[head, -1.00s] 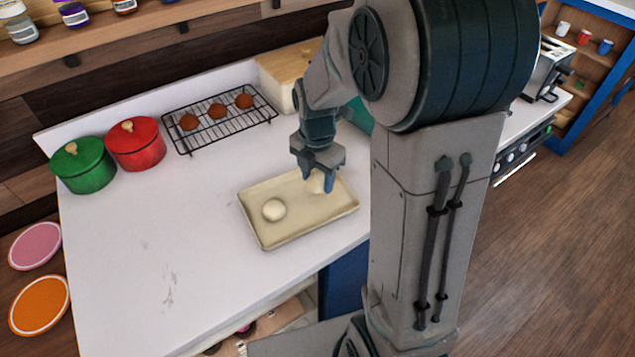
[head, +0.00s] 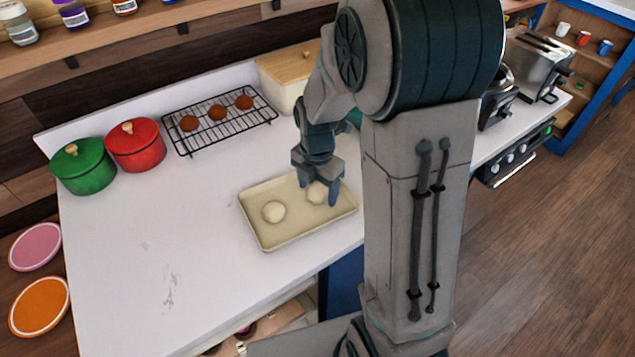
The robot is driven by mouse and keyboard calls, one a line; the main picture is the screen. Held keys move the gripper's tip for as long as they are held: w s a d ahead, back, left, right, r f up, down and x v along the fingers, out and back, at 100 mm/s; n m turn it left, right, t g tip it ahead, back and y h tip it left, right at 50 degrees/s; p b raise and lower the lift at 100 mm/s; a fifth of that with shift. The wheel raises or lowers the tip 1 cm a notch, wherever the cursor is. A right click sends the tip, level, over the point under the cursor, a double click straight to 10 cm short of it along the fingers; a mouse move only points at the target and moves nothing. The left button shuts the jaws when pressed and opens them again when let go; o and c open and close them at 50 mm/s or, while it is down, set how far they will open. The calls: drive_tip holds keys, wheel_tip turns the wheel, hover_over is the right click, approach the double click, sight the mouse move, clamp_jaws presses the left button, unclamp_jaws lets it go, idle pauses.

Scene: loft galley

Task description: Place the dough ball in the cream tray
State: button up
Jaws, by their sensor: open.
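The cream tray (head: 262,238) lies on the white counter, left of my arm. One pale dough ball (head: 274,211) sits in the tray's left part. A second dough ball (head: 317,193) is in the tray's right part, between or just beside my fingers. My gripper (head: 321,192) points down over the right part of the tray and is open. One finger hides part of the second ball's edge, and I cannot tell whether a finger touches it.
A black wire rack (head: 228,127) with several brown buns stands behind the tray. A red pot (head: 136,147) and a green pot (head: 83,168) stand at the left. A wooden-lidded box (head: 285,72) is at the back. The front left counter is clear.

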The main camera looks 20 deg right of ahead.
sight(317, 187)
wheel_tip(317, 187, up, 12)
drive_tip(key=s+r+m+t, duration=0.1)
drive_tip(key=s+m+t, duration=0.2)
drive_tip(key=s+m, duration=1.1)
drive_tip(key=m, duration=1.1)
drive_tip(key=shift+s+r, duration=0.35)
drive_tip(key=shift+s, duration=0.05)
